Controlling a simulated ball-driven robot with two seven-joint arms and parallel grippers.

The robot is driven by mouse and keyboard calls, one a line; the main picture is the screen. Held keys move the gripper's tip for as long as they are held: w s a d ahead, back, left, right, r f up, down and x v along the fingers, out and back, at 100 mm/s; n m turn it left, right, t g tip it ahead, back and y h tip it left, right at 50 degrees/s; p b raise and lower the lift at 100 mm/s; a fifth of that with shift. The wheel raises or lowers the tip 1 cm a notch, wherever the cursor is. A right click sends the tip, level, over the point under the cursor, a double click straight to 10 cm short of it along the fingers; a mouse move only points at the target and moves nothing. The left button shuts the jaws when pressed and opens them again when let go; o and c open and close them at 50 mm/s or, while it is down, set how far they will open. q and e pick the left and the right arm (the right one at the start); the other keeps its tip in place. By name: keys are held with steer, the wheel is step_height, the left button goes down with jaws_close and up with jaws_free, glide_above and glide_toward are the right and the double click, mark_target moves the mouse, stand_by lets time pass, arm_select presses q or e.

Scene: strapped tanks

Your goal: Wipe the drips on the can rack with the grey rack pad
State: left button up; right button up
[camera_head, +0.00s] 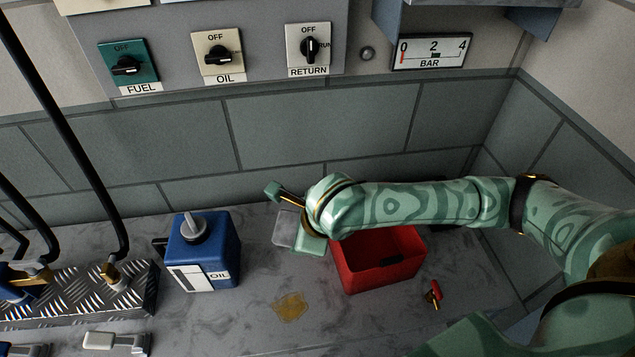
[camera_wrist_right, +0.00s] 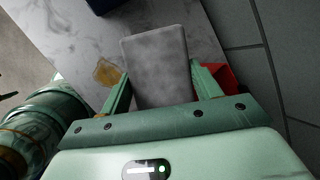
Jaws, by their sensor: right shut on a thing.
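The grey rack pad (camera_head: 285,229) is in my right gripper (camera_head: 305,234), above the grey marbled surface (camera_head: 360,325) beside the blue oil can (camera_head: 206,252). In the right wrist view the pad (camera_wrist_right: 158,62) is a flat grey block between the two green fingers (camera_wrist_right: 162,90), which are shut on it. A yellow-brown drip patch (camera_head: 290,306) lies on the surface, nearer the camera than the pad; it also shows in the right wrist view (camera_wrist_right: 106,72), left of the pad. The pad is apart from the patch. My left gripper is not in view.
An open red bin (camera_head: 385,277) stands right of the drip patch, partly under my right arm. A small red-and-brass fitting (camera_head: 433,293) lies right of the bin. A dark tread-plate block (camera_head: 85,290) with black hoses stands at left. The tiled wall and switch panel are behind.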

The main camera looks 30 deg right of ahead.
steer(key=a+f+n+b, duration=0.1)
steer(key=f+b, duration=0.2)
steer(key=f, duration=0.1)
steer(key=s+a+f+b, duration=0.1)
steer(key=f+b, duration=0.2)
steer(key=f, duration=0.2)
steer(key=s+a+f+n+y+b, duration=0.1)
steer(key=f+b, duration=0.2)
steer(key=f, duration=0.2)
steer(key=shift+s+a+n+b, duration=0.1)
steer(key=shift+a+n+b, duration=0.2)
steer(key=shift+b, duration=0.1)
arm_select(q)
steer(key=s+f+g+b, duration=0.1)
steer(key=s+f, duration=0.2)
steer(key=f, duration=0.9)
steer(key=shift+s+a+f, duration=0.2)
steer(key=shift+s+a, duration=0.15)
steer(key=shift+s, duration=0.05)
arm_select(e)
steer(key=shift+f, duration=0.5)
steer(key=shift+r, duration=0.1)
arm_select(q)
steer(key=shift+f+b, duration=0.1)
steer(key=shift+b, duration=0.25)
arm_select(e)
steer(key=shift+f, duration=0.3)
